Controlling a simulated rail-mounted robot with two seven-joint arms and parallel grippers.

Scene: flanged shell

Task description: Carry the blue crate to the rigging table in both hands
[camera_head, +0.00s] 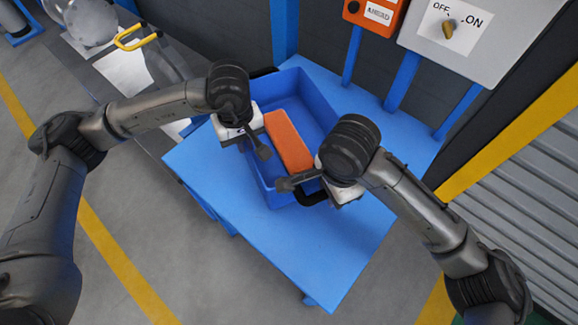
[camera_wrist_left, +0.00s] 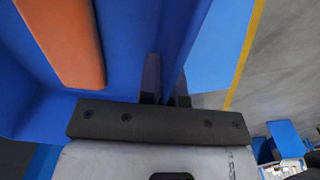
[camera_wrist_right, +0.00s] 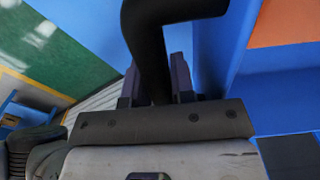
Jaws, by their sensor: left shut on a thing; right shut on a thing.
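The blue crate (camera_head: 318,108) stands on a blue table (camera_head: 310,245), with an orange block (camera_head: 288,140) inside it. My left gripper (camera_head: 262,152) is at the crate's left side. In the left wrist view its fingers (camera_wrist_left: 166,95) are on either side of the crate's blue wall (camera_wrist_left: 182,35). My right gripper (camera_head: 290,184) is at the crate's near side. In the right wrist view its fingers (camera_wrist_right: 156,85) are shut around the crate's black handle (camera_wrist_right: 153,45). Another dark handle (camera_head: 264,72) shows at the far side. My wrists hide parts of the crate.
A grey bench (camera_head: 75,70) adjoins on the left, with a clear dome (camera_head: 92,20) and a yellow handle (camera_head: 136,37). A switch box (camera_head: 455,35) and an orange box (camera_head: 376,12) are behind. The table's near part is bare.

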